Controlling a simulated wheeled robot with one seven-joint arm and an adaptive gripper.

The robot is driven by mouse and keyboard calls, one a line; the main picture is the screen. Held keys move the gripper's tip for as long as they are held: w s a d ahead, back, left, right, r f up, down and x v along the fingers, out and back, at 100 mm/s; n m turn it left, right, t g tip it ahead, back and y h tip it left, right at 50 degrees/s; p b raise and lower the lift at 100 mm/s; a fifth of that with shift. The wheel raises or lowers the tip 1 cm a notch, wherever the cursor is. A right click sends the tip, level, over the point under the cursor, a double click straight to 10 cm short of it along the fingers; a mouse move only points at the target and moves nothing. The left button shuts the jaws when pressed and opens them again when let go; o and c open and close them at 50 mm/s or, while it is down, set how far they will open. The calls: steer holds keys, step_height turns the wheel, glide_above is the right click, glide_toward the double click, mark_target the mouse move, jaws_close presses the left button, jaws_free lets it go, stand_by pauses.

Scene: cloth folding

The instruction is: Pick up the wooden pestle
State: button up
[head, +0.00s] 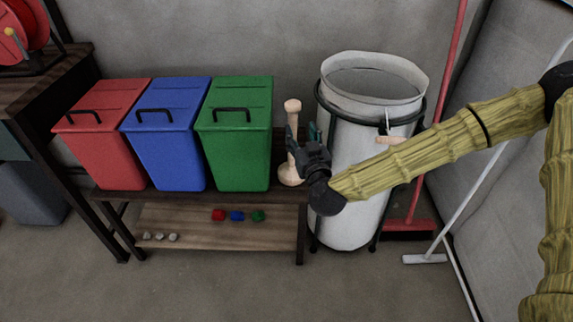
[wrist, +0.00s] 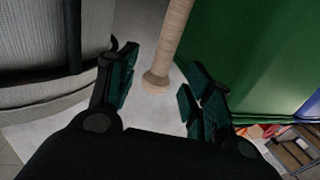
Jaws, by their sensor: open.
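The wooden pestle (head: 292,140) stands upright at the right end of the bench, beside the green bin, with a rounded knob on top and a wide base. My gripper (head: 302,142) is right at the pestle's shaft and hides part of it. In the wrist view, the pestle (wrist: 170,45) runs down from the top edge, and its knobbed end lies between the open fingers of my gripper (wrist: 158,88). Gaps show between the pestle and the fingers on both sides.
The green bin (head: 236,140) stands close left of the pestle, with blue (head: 168,145) and red (head: 104,150) bins beyond. A tall white bin (head: 358,210) in a dark frame stands close right. The bench (head: 200,198) has a lower shelf with small coloured blocks and stones.

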mark_target(294, 123)
steer(key=x, duration=0.2)
steer(key=shift+w, duration=0.35)
steer(key=shift+a+f+b+x, duration=0.15)
steer(key=shift+b+x, duration=0.25)
steer(key=shift+x, duration=0.95)
steer(key=shift+a+f+b+x, duration=0.1)
steer(key=shift+a+b+x, duration=0.2)
steer(key=shift+x, duration=1.05)
steer(key=shift+d, duration=0.15)
steer(key=shift+r, duration=0.1)
jaws_close()
